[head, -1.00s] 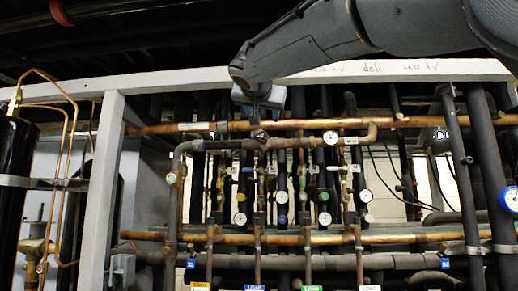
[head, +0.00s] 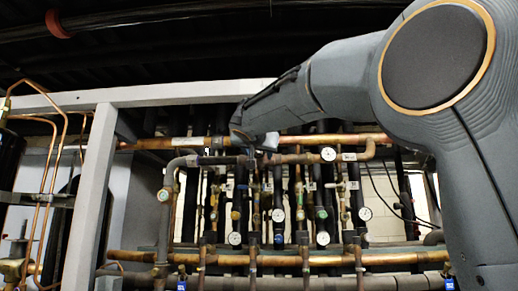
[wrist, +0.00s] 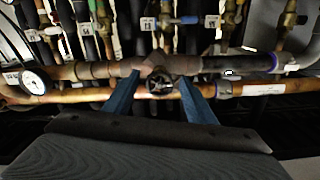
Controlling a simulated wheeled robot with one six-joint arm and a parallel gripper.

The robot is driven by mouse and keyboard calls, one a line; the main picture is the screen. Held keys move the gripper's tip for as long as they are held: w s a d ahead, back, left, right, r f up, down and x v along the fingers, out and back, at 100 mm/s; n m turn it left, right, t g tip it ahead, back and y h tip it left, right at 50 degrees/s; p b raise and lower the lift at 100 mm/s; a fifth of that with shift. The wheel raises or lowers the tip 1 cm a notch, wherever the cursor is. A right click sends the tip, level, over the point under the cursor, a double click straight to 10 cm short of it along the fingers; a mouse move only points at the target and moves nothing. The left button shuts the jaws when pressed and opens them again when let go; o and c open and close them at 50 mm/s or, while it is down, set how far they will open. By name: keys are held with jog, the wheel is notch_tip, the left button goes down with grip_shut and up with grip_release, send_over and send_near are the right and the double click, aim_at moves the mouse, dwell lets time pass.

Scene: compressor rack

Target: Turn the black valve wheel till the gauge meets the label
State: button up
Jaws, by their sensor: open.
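The black valve wheel (wrist: 160,84) sits on a pipe fitting in the middle of the wrist view. My gripper (wrist: 159,78) is open, its blue fingers on either side of the wheel with gaps showing. I cannot tell how deep they reach. In the head view my gripper (head: 258,142) is at the upper copper pipe and hides the wheel. A white round gauge (head: 328,154) is on this pipework to the right, with a small white label (head: 349,157) beside it. The gauge also shows in the wrist view (wrist: 33,80); its needle is too small to read.
Several small gauges, such as one low gauge (head: 235,238), and thin vertical pipes stand below the upper pipe. A lower copper pipe (head: 330,260) runs across. A pale frame post (head: 90,200) stands at left. My arm covers the right side.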

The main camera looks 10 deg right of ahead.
jog(key=shift+w+d, duration=0.15)
jog(key=shift+w, duration=0.15)
jog(key=c, duration=1)
jog(key=shift+c, duration=0.2)
jog(key=n+b, duration=0.2)
jog(key=n, duration=0.1)
jog(key=shift+f+n, duration=0.1)
jog(key=shift+n, duration=0.3)
jog(key=shift+n+b, duration=0.7)
jog(key=shift+n, duration=1)
